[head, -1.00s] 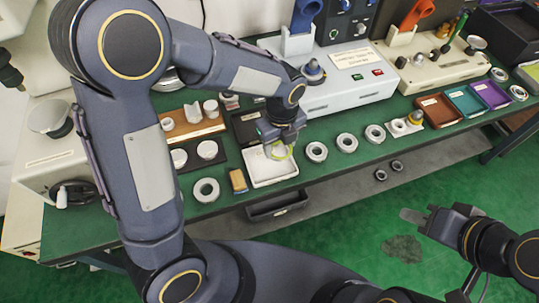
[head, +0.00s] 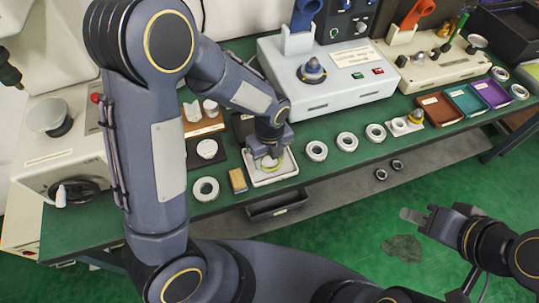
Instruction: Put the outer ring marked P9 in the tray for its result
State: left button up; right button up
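My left gripper (head: 267,158) points down into a white tray (head: 290,174) on the green bench. A pale ring with a yellow-green edge (head: 271,167) shows at its fingertips, inside the tray's outline. The fingers are partly hidden, so I cannot tell whether they hold it. Several grey rings lie on the bench, among them one to the right of the tray (head: 316,151), others further right (head: 347,141) (head: 375,133), and one at left (head: 205,189). No P9 mark is readable. Brown (head: 438,109), teal (head: 466,100) and purple (head: 492,93) trays stand at right. My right gripper (head: 418,213) is empty, away from the bench.
A grey-white machine (head: 335,82) and a cream device (head: 440,70) stand along the back. A tan block (head: 237,180) lies left of the white tray. A small stand (head: 403,126) is right of the rings. A black open bin (head: 278,206) hangs below the front edge.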

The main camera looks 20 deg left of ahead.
aim_at(270, 160)
pick_arm(q)
jog(key=o, duration=0.4)
jog(key=shift+r, duration=0.1)
notch_tip(270, 160, up, 12)
jog(key=shift+s+a+r+n+t+h+p, duration=0.15)
jog(key=shift+s+a+r+n+t+h, duration=0.85)
jog(key=shift+s+n, duration=2.8)
jog(key=shift+s+a+r+n+t+h+p, duration=0.2)
jog(key=shift+s+a+r+n+t, duration=1.25)
jog(key=shift+n, duration=4.4)
jog(key=shift+s+a+r+n+t+h+p, duration=0.1)
jog(key=shift+s+a+r+n+t+h, duration=0.45)
jog(key=shift+s+a+n, duration=3.15)
jog(key=d, duration=0.1)
jog(key=w+d+n, duration=0.1)
jog(key=d+n, duration=0.1)
jog(key=shift+w+r, duration=0.25)
jog(key=shift+w, duration=0.05)
